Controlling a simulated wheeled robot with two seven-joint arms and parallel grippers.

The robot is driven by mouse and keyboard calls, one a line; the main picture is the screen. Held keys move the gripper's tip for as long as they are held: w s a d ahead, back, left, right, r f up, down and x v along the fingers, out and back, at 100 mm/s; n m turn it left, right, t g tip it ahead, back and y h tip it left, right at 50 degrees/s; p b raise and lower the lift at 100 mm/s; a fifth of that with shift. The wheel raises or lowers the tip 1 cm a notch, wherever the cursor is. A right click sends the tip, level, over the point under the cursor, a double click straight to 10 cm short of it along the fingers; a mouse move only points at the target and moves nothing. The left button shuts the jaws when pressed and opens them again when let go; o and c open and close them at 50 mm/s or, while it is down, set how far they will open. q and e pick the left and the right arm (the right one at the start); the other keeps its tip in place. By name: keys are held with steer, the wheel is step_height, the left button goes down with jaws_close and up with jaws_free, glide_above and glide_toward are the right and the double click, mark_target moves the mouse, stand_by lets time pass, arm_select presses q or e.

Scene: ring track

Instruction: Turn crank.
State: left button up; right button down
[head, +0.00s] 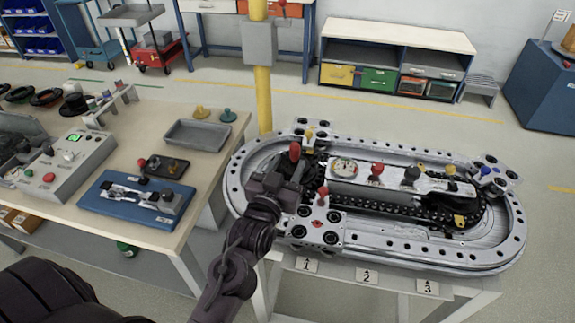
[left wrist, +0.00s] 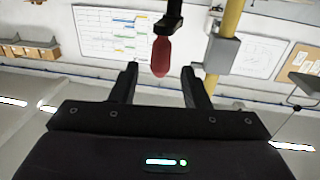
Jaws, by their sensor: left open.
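The ring track (head: 460,257) is a grey metal oval on a stand. A red crank handle (head: 295,151) stands up at its left end, just beyond my left gripper (head: 287,178). In the left wrist view the red handle (left wrist: 160,57) hangs from a dark rod, its tip showing between the two open fingers (left wrist: 160,80). No finger visibly touches it. My gripper hides part of the crank's base. My right gripper is not in view.
Another red knob (head: 323,191) stands just right of my gripper. A yellow post (head: 263,95) rises behind the track. A workbench (head: 120,135) with a grey tray (head: 197,135) and a blue fixture (head: 135,198) is at left. Open floor lies behind the track.

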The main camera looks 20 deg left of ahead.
arm_select(q)
steer(key=shift+s+a+f+n, duration=0.1)
steer(key=shift+a+f+n, duration=0.2)
steer(key=shift+a, duration=0.1)
steer(key=c, duration=0.5)
steer(key=s+a+f+n+h, duration=0.1)
steer(key=a+n+h, duration=0.1)
steer(key=a+n, duration=0.1)
steer(key=s+a+f+n+h+b, duration=0.1)
steer(key=a+h, duration=0.1)
steer(key=shift+s+a+f+t, duration=0.25)
steer(key=shift+s+f+t, duration=0.05)
jaws_close()
steer(key=s+a+n+g+h+b, duration=0.1)
steer(key=s+a+n+g+h, duration=0.1)
steer(key=s+a+n+h, duration=0.4)
steer(key=w+d+n+y+p, duration=0.1)
steer(key=w+d+p, duration=0.2)
steer(key=w+d, duration=0.5)
steer(key=shift+w+d+f, duration=0.25)
steer(key=shift+w+d, duration=0.1)
steer(key=shift+w, duration=0.95)
